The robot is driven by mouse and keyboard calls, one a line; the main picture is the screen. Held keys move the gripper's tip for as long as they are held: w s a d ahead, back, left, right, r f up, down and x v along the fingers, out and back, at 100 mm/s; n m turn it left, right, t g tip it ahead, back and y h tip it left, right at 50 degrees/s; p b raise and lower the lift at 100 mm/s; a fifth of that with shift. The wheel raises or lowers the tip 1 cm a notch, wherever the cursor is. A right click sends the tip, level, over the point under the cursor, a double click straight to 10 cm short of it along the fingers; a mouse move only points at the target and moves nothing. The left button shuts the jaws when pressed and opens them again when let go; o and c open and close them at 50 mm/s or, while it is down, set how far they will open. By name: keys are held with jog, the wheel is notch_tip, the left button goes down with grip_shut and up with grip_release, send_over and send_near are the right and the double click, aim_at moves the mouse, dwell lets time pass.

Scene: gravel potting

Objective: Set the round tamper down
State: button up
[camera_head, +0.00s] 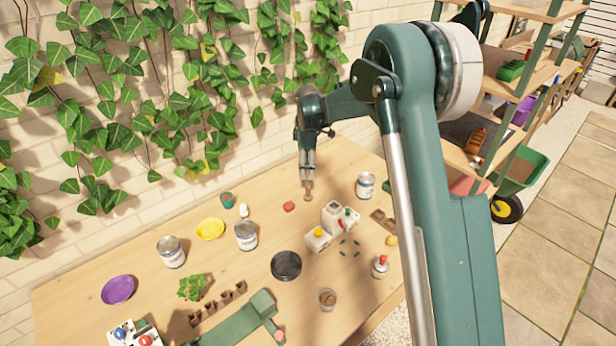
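My gripper (308,172) points down over the far part of the wooden table (150,245). It appears shut on a small brown piece with a rounded lower end, which looks like the round tamper (308,191). The tamper hangs roughly upright below the fingers. The view is too small and oblique to tell whether its lower end touches the tabletop. A small red round thing (289,207) lies just left of and nearer than it.
Tins (246,236) (366,185), a yellow saucer (210,229), a teal cup (228,200), white blocks (318,239) and a dark round dish (286,265) stand around. A purple saucer (118,290) is at left. Bare wood surrounds the tamper. An ivy-covered wall (200,160) rises behind.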

jog(key=shift+r, duration=0.4)
jog(key=shift+r, duration=0.1)
dwell(0.6)
jog(key=s+d+r+m+t, duration=0.3)
jog(key=s+d+r+m, duration=0.6)
jog(key=s+d+r, duration=1.1)
jog(key=s+d+m+t, duration=0.1)
jog(key=s+d+m, duration=0.2)
jog(key=s, duration=0.7)
jog(key=s+d+m+t, duration=0.1)
jog(key=s+d+m, duration=0.2)
jog(key=s, duration=0.7)
jog(key=s+d+m+t, duration=0.2)
jog(key=s+d+m, duration=0.1)
jog(key=s, duration=0.7)
jog(key=shift+d+f, duration=0.3)
jog(key=shift+d, duration=0.15)
